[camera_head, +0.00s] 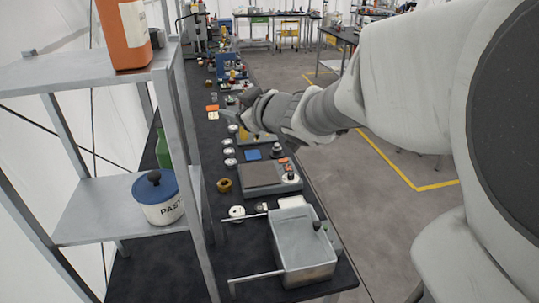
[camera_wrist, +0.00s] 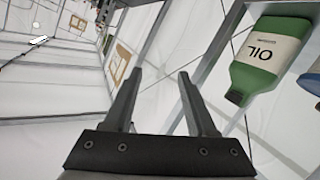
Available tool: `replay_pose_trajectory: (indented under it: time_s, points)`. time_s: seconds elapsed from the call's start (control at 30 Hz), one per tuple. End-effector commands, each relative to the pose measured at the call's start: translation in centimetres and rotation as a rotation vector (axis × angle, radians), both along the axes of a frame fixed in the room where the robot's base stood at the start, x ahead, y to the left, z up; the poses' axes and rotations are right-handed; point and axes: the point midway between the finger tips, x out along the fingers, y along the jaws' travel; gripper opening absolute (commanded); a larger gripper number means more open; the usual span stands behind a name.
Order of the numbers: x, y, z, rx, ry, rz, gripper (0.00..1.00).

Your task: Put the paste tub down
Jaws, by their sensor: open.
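The paste tub (camera_head: 160,205), white with a blue lid and dark knob, stands upright on the lower shelf of the grey rack at the left in the head view. My gripper (camera_head: 243,103) is over the long dark bench, well apart from the tub. In the wrist view my gripper (camera_wrist: 160,77) is open, with nothing between its fingers. A blue and white piece at that view's right edge (camera_wrist: 312,78) may be the tub, but it is cut off.
The rack's lower shelf (camera_head: 95,205) has bare room left of the tub. An orange container (camera_head: 124,35) stands on the upper shelf. A green oil bottle (camera_wrist: 270,60) shows in the wrist view. A grey metal bin (camera_head: 302,243) sits on the cluttered bench; rack posts stand between.

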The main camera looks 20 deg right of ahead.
Motion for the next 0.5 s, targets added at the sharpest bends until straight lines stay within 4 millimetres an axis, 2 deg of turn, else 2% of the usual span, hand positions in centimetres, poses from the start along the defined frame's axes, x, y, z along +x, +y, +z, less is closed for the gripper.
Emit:
replay_pose_trajectory:
  time_s: [0.03, 0.13, 0.33, 0.5]
  points:
    - [-1.5, -0.1, 3.5, -0.015, -0.052, -0.054, 0.57]
    - [-3.0, -1.9, 3.4, -0.014, -0.006, -0.183, 0.57]
    - [-7.7, -4.5, 1.7, 0.024, 0.147, -0.396, 0.57]
    - [-12.9, -4.9, -1.1, 0.078, 0.329, -0.509, 0.57]
